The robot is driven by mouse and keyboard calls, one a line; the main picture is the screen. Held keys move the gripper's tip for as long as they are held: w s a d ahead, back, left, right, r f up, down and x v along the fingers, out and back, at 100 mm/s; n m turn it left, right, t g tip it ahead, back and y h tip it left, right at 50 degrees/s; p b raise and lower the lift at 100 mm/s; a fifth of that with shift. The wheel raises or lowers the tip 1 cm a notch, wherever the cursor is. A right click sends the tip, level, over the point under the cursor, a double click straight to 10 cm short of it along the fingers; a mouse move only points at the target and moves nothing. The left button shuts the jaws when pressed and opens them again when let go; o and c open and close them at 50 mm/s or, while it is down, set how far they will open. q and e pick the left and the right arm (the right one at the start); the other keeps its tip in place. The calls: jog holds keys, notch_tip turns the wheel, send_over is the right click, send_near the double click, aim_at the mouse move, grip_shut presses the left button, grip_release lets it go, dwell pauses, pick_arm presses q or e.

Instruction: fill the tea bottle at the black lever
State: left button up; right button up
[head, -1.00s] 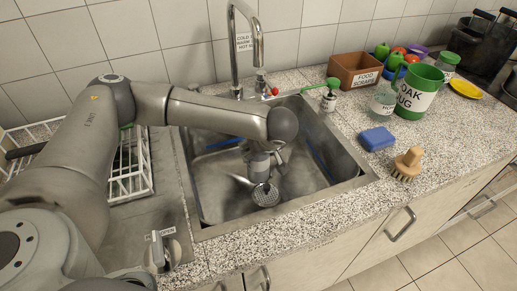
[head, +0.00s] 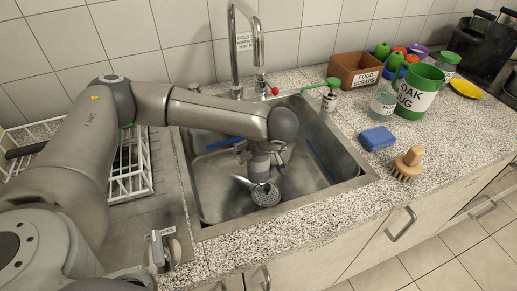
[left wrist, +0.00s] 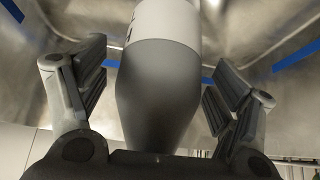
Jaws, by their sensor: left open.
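In the head view my left arm reaches over the sink (head: 210,205), and its gripper (head: 262,165) points down into the basin, small and partly hidden by the wrist. In the left wrist view the left gripper (left wrist: 160,100) is open, with its fingers on either side of a grey bottle-like body (left wrist: 158,95) with a white upper band. Gaps show between this body and both fingers. The band's lettering is not readable. The faucet (head: 232,50) rises behind the sink, with a red-tipped lever (head: 273,90) beside it. I cannot make out a black lever. My right gripper is not in view.
A white wire rack (head: 130,180) stands left. Right of the sink are a green-topped dispenser (head: 330,98), blue sponge (head: 377,138), brush (head: 408,162), green mug (head: 418,95) and brown food-scraps box (head: 352,72).

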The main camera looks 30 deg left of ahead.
pick_arm(q)
jog(key=v, duration=1.2)
